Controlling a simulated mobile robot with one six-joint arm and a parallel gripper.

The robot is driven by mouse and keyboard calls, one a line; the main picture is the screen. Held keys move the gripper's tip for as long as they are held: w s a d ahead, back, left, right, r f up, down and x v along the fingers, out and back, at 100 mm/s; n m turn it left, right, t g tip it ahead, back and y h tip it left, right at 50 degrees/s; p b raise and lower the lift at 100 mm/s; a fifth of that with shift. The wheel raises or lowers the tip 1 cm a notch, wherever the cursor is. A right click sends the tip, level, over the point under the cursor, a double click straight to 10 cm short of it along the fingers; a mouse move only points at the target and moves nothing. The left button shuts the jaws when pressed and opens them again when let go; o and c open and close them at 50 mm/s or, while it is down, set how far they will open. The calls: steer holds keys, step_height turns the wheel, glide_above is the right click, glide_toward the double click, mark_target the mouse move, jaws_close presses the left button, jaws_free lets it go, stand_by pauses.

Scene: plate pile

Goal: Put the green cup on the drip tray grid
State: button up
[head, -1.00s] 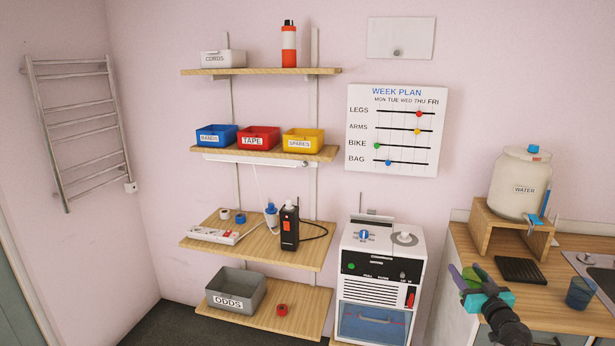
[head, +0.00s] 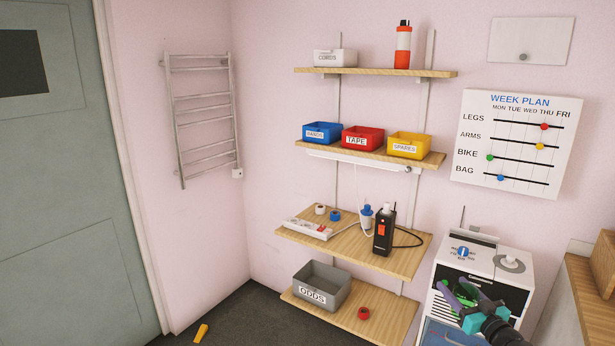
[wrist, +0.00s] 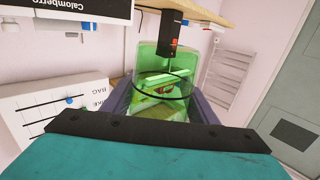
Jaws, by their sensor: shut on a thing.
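The green cup is see-through and held between the two dark purple fingers of my gripper (head: 462,297). In the wrist view the cup (wrist: 203,68) stands out beyond the fingers, with the room showing through it. In the head view the gripper is in front of the white machine with knobs, and little of the cup can be made out.
The white machine (head: 478,252) stands behind my gripper. The wooden counter (head: 588,300) is cut off at the right edge. Wall shelves (head: 395,258) hold bins and a black device. A yellow object (head: 201,333) lies on the floor near the grey-green door (head: 75,200).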

steer(key=w+a+f+n+g+y, duration=0.15)
steer(key=a+y, duration=0.25)
steer(key=a, duration=0.6)
steer(key=w+a+n+g+y, duration=0.1)
steer(key=a+n+y, duration=0.2)
steer(key=a, duration=0.8)
steer(key=s+a+n+g+y, duration=0.4)
steer(key=s+a+g+y, duration=0.1)
steer(key=a, duration=0.5)
steer(key=shift+s+n, duration=0.2)
steer(key=shift+n, duration=0.15)
steer(key=shift+r, duration=0.1)
